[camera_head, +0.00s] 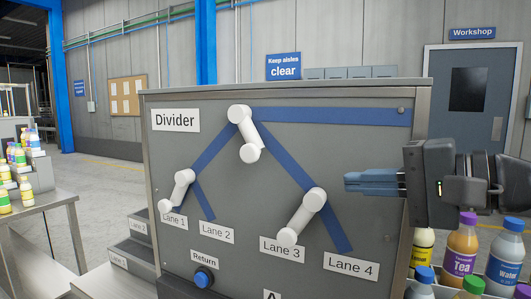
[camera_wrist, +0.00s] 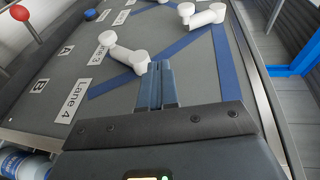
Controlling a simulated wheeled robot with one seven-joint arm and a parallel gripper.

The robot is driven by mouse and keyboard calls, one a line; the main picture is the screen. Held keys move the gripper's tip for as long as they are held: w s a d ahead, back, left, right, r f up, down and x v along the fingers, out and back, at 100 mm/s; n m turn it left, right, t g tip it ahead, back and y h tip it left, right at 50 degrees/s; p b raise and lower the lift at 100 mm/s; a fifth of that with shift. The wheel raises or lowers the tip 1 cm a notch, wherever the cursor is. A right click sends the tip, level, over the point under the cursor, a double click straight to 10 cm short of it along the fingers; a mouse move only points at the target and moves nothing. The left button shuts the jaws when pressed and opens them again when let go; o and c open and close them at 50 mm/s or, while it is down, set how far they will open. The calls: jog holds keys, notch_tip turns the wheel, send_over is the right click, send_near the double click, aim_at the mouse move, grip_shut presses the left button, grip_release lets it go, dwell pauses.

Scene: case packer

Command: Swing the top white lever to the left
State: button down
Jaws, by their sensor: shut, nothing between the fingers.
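The top white lever (camera_head: 245,132) is on the grey Divider panel (camera_head: 340,155), at the peak of the blue lines. Its round upper end is at the peak and its lower end hangs down, slightly to the right. It also shows at the top of the wrist view (camera_wrist: 207,16). My gripper (camera_head: 346,182) is shut and empty, pointing left, to the right of and lower than the top lever and apart from it. In the wrist view the closed fingers (camera_wrist: 160,66) appear close to the lower right lever (camera_wrist: 124,51); contact cannot be told.
The lower left lever (camera_head: 178,190) and lower right lever (camera_head: 302,216) both slant down to the left. A blue Return button (camera_head: 202,278) is below. Several bottles (camera_head: 462,245) stand at the lower right. The panel between my fingers and the top lever looks clear.

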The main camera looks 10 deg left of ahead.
notch_tip(320, 180, up, 6)
jog(key=a+n+g, duration=0.1)
jog(key=g, duration=0.1)
jog(key=p, duration=0.1)
send_near(257, 154)
jog(key=x, duration=0.7)
jog(key=shift+r, duration=0.1)
